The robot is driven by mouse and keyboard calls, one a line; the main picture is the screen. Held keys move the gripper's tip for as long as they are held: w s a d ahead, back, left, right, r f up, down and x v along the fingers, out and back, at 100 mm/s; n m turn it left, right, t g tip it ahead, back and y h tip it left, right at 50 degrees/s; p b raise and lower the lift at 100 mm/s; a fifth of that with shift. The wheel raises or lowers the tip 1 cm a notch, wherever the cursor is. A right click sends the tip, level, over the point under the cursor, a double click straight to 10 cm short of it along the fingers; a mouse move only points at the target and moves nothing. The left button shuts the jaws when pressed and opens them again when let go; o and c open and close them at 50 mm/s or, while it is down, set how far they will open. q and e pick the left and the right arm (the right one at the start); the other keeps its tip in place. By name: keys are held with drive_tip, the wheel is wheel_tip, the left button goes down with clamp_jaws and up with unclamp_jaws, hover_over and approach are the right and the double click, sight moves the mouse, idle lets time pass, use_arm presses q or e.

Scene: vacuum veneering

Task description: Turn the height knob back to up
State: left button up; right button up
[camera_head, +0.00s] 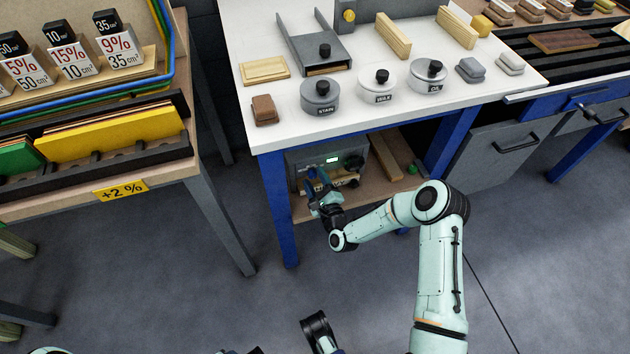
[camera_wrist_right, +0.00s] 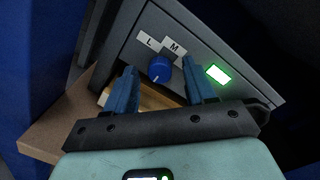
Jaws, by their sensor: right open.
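The grey machine (camera_head: 297,158) stands on the shelf under the white-topped bench. In the right wrist view its front panel (camera_wrist_right: 190,45) carries a round blue knob (camera_wrist_right: 160,69) with a pale pointer mark toward the lower left. White labels L and M sit above the knob; any further label is hidden. My right gripper (camera_head: 318,184) is open in front of the panel. Its blue fingers stand on either side of the knob, with visible gaps.
A lit green display (camera_wrist_right: 218,75) is right of the knob. Wooden pieces (camera_wrist_right: 152,98) lie just below the panel. The shelf (camera_wrist_right: 50,127) and blue bench leg (camera_head: 277,205) border the space. The benchtop (camera_head: 440,105) above holds pots and blocks. The floor in front is clear.

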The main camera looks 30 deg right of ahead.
clamp_jaws()
